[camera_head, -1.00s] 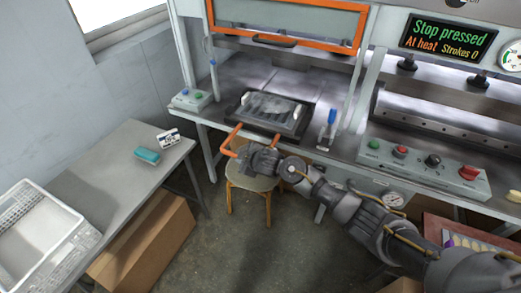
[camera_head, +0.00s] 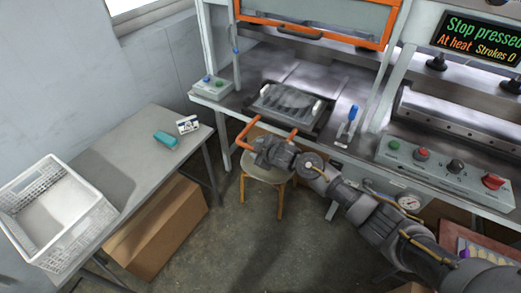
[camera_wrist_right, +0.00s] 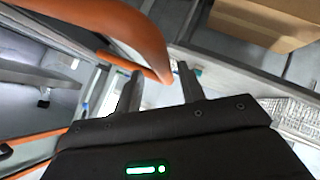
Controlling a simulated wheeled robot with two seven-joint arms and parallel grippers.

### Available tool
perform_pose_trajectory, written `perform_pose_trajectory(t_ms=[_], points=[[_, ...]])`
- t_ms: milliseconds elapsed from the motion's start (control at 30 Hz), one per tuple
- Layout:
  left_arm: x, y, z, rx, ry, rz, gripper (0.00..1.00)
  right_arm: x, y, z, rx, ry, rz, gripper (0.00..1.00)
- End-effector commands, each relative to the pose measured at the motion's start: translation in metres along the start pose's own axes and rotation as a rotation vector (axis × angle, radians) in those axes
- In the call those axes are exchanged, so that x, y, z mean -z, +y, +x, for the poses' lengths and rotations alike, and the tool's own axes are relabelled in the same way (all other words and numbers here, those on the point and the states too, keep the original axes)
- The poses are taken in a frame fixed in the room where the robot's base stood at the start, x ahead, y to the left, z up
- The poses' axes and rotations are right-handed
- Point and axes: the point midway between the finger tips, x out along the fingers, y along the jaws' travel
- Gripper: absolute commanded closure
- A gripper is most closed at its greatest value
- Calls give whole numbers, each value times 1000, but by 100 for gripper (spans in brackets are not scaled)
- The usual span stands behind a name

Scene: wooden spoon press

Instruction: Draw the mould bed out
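The mould bed (camera_head: 287,103) is a dark tray with a grey ridged plate, lying on the press table below the raised orange-framed guard. An orange U-shaped handle (camera_head: 246,131) sticks out from its front edge, over the table's edge. My right gripper (camera_head: 266,152) is at the handle's front bar and hides part of it. In the right wrist view my right gripper's fingers (camera_wrist_right: 160,85) stand apart, with the orange handle (camera_wrist_right: 150,45) running between and above them. Contact with the bar cannot be told. My left gripper is out of view.
A wooden stool (camera_head: 266,172) stands under the handle. A blue-topped lever (camera_head: 351,115) stands right of the bed, and a button box (camera_head: 212,89) left of it. A side table (camera_head: 125,155) holds a white crate (camera_head: 85,232). Open floor lies in front.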

Motion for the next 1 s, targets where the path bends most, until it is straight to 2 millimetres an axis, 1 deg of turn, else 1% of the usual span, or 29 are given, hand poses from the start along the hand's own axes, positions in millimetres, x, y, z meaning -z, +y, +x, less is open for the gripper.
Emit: perform_pose_trajectory(t_ms=[167, 500, 633, 800, 1000], points=[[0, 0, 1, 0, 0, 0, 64, 0, 0, -15, 0, 2, 1, 60], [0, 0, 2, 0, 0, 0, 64, 0, 0, -76, 0, 2, -1, 60], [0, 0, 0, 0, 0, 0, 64, 1, 0, -94, 1, 2, 0, 60], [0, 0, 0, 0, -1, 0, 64, 0, 0, -105, 0, -1, 0, 60], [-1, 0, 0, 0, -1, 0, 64, 0, 0, -106, 0, -1, 0, 60]])
